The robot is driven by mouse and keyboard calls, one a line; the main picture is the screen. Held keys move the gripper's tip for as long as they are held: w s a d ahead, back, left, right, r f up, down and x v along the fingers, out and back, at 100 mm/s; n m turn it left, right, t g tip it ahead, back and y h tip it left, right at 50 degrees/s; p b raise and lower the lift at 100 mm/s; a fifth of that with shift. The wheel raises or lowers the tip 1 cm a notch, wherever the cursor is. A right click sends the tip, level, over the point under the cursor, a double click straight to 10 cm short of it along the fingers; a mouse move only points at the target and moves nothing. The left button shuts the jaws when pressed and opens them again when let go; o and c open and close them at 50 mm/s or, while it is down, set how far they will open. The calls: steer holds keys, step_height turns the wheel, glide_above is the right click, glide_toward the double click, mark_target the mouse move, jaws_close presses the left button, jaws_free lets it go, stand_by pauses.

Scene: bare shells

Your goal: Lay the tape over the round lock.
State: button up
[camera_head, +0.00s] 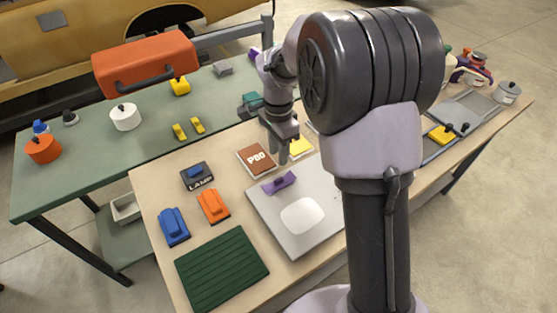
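I cannot pick out the tape or the round lock with certainty. Round lidded pieces with dark knobs show: a white one (125,117) and an orange one (43,148) on the green table, and a grey one (507,92) at the far right of the wooden table. A white rounded patch (302,216) and a purple piece (279,183) lie on the light grey plate (267,217). My gripper (284,158) points down beside the brown block (256,160) marked with letters, close to a yellow piece (301,146). Its fingertips are small and partly hidden, and I see nothing held.
A blue piece (173,226), an orange piece (213,206), a LAMP block (197,176) and a dark green ribbed mat (222,269) occupy the wooden table's left. My arm hides the table's middle right.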

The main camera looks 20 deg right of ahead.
steer(key=s+a+r+n+t, duration=0.1)
steer(key=s+r+n+t, duration=0.15)
steer(key=s+r, duration=0.5)
steer(key=s+a+r+n+t+y, duration=0.1)
steer(key=s+r+n, duration=0.2)
steer(key=s, duration=0.6)
steer(key=s+a+r+n+t+y, duration=0.1)
steer(key=s+r+n, duration=0.3)
steer(key=s, duration=0.4)
steer(key=shift+s+a+r+t, duration=0.15)
steer(key=shift+s+a+t, duration=0.25)
steer(key=shift+t, duration=0.25)
step_height(320, 180, down, 3)
steer(key=b, duration=0.2)
steer(key=shift+r+n+b, duration=0.2)
steer(key=shift+n+b, duration=0.05)
steer(key=shift+b, duration=0.1)
